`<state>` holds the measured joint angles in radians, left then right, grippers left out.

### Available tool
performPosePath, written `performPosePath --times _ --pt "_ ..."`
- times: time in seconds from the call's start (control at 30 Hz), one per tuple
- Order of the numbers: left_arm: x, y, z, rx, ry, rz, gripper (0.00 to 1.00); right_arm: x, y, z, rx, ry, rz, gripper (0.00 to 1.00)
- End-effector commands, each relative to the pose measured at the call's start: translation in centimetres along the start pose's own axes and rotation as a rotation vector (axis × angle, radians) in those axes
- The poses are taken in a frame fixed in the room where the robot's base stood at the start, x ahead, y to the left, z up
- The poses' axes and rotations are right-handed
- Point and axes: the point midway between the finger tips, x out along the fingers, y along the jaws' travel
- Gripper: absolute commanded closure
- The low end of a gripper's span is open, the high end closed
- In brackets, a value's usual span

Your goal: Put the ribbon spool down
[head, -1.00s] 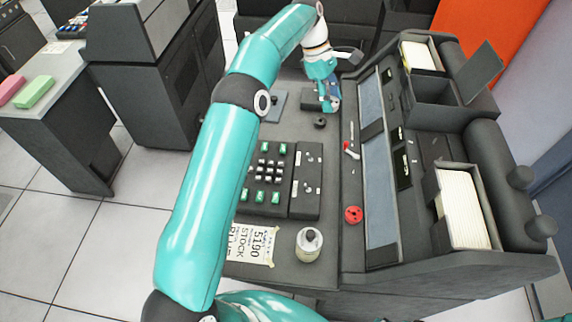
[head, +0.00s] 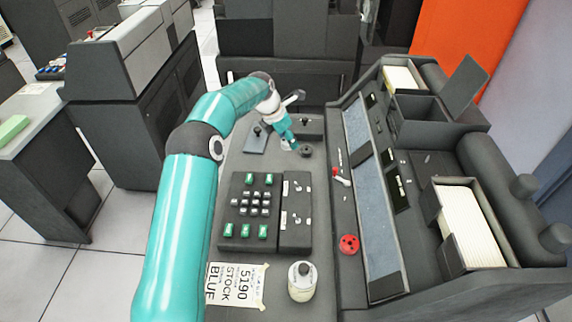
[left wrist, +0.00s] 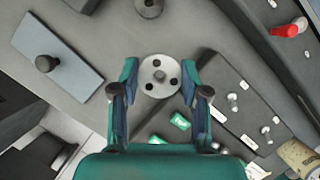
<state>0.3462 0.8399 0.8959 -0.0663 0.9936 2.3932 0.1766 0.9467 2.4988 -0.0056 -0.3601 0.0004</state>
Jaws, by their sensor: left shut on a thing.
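My left gripper (head: 290,144) reaches down over the far part of the grey desk. In the left wrist view the left gripper (left wrist: 159,90) is shut on the ribbon spool (left wrist: 160,76), a pale grey disc with dark holes held between its fingertips. I cannot tell whether the spool touches the desktop. In the head view the gripper mostly hides the spool. A dark round disc (head: 305,152) sits on the desk just right of the gripper, and appears at the top of the wrist view (left wrist: 149,6). My right gripper is not in view.
A blue-grey plate with a knob (head: 256,140) lies left of the gripper, and a dark box (head: 310,128) stands behind it. A keypad (head: 249,211) is nearer. A sloped console (head: 410,190) with a red knob (head: 348,244) borders the right. A pale canister (head: 302,282) stands in front.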

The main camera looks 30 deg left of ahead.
Motion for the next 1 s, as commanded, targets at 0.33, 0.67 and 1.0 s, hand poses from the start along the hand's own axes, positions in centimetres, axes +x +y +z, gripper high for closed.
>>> performPosePath --times 0.33,0.67,1.0 --pt "5.0 0.0 -2.0 0.001 0.001 -0.001 0.81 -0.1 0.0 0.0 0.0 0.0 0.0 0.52" --pt "8.4 -0.1 -3.5 0.001 0.002 -0.004 0.81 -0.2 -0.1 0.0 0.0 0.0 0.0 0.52" --pt "9.1 -0.1 -3.7 0.002 0.0 -0.001 0.81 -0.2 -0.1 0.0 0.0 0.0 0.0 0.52"
